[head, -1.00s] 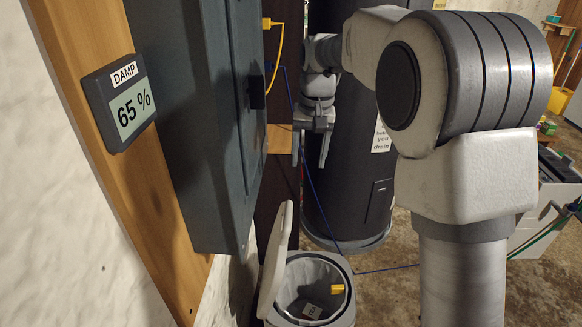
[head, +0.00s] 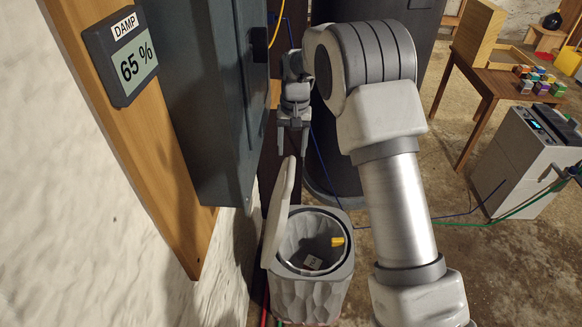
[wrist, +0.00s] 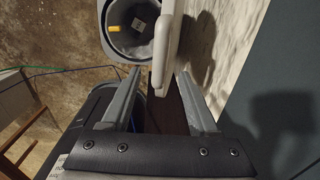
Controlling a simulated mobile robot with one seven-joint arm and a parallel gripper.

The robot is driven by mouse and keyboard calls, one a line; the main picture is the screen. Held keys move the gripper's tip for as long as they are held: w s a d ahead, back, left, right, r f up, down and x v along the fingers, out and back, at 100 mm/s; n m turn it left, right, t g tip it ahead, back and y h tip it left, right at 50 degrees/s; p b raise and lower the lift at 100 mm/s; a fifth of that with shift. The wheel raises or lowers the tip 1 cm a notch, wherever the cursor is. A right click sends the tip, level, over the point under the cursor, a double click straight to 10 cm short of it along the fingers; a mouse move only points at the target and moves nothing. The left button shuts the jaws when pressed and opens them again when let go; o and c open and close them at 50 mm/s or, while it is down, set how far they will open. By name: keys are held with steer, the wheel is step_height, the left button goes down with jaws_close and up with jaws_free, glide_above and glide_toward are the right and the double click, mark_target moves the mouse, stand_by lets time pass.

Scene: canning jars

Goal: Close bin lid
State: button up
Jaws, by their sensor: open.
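The grey bin (head: 308,292) stands on the floor by the wall, with a pale liner and a yellow item and a small labelled item inside. Its white lid (head: 280,215) is raised, standing nearly upright on the wall side. In the wrist view the bin (wrist: 103,30) is at the top and the lid (wrist: 166,50) is seen edge-on. My gripper (head: 293,150) is open and points down, just above and beyond the lid's top edge. In the wrist view my gripper (wrist: 160,75) has its fingers apart, with the lid's near end between them in the picture. I cannot tell whether they touch it.
A grey wall cabinet (head: 215,110) hangs close on the left above the bin. A dark cylindrical tank (head: 345,150) stands behind. A white appliance (head: 530,160) and a wooden table (head: 505,90) are on the right. Hoses cross the open floor.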

mark_target(291, 168)
step_height(291, 168, down, 7)
steer(key=shift+a, duration=0.15)
jaws_close()
stand_by(0.4)
stand_by(1.1)
